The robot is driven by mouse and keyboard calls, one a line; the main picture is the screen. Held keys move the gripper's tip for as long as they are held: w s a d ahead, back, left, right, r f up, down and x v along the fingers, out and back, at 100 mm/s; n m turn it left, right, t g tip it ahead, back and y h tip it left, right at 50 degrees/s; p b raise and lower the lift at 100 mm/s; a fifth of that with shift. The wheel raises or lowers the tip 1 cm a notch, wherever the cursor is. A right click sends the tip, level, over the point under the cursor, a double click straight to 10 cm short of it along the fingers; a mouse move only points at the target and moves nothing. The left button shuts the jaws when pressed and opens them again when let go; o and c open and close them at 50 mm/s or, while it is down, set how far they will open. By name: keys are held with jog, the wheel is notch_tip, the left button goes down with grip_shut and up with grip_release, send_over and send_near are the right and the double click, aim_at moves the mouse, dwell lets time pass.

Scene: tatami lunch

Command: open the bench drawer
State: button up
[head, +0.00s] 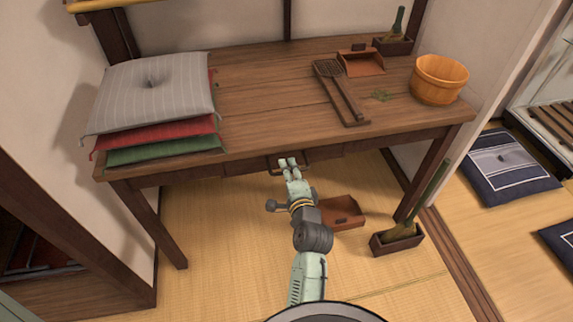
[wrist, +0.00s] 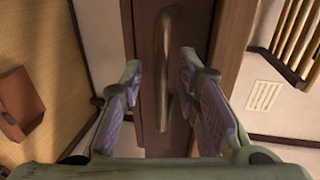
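The wooden bench (head: 262,108) stands against the wall, with a drawer front (head: 247,166) under its front edge. The drawer looks shut, flush with the bench front. A dark bar handle is on the drawer; in the head view my gripper partly covers it, and in the wrist view the handle (wrist: 164,70) shows clearly. My gripper (head: 288,162) is at the drawer front. In the wrist view, its two fingers are apart, one on each side of the handle, with gaps between the pads and the bar. I cannot tell how deep the handle sits between them.
Stacked cushions (head: 152,95) lie on the bench's left end. Below, another dustpan (head: 340,211) and a brush in a holder (head: 397,240) stand on the tatami.

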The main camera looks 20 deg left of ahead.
jog(key=shift+w, duration=0.15)
grip_shut()
dwell(0.4)
dwell(0.5)
